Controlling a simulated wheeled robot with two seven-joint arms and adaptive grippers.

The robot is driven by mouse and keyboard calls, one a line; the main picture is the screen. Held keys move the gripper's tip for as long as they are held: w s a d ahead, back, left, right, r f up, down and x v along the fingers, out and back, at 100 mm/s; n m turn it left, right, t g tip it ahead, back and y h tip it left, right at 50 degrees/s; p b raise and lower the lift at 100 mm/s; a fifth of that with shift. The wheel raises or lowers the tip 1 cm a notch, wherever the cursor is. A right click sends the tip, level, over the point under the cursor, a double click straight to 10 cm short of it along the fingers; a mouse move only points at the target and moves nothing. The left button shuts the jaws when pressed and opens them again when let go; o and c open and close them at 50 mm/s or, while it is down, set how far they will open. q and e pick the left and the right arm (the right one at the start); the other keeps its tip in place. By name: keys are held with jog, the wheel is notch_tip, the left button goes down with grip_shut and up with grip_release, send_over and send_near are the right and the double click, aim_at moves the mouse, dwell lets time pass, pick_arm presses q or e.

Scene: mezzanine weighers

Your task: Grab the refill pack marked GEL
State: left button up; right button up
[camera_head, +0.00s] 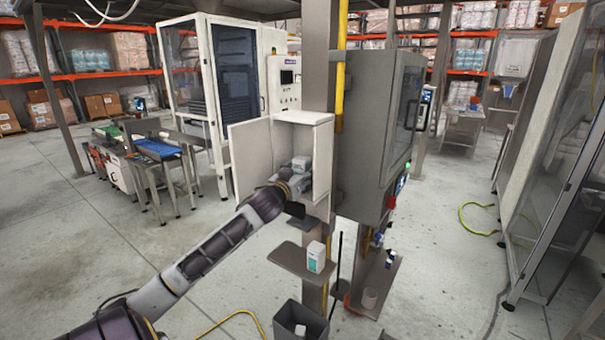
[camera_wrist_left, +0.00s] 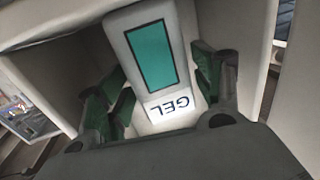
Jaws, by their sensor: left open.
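The GEL refill pack (camera_wrist_left: 183,106) is white with a teal panel and shows upside down in the left wrist view. In the head view the pack (camera_head: 301,162) is a small pale block inside the open white wall cabinet (camera_head: 318,119). My left gripper (camera_head: 292,180) reaches into the cabinet at the pack. In the left wrist view the green-padded fingers of this gripper (camera_wrist_left: 160,75) are open, one on each side of the pack. I cannot tell whether either pad touches it. The pack's lower end is partly hidden by the gripper body. My right gripper is not in view.
The cabinet door (camera_head: 251,160) stands open at the left. A dark bin (camera_head: 284,326) stands on the floor. A grey control box (camera_head: 365,140) is close at the right.

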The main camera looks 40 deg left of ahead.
pick_arm(q)
jog(key=shift+w, duration=0.15)
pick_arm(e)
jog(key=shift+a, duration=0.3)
pick_arm(q)
jog(key=shift+c, duration=0.4)
jog(key=c, duration=1.1)
jog(key=shift+o, duration=0.2)
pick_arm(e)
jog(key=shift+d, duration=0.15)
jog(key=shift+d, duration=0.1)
pick_arm(q)
jog(key=shift+r, duration=0.1)
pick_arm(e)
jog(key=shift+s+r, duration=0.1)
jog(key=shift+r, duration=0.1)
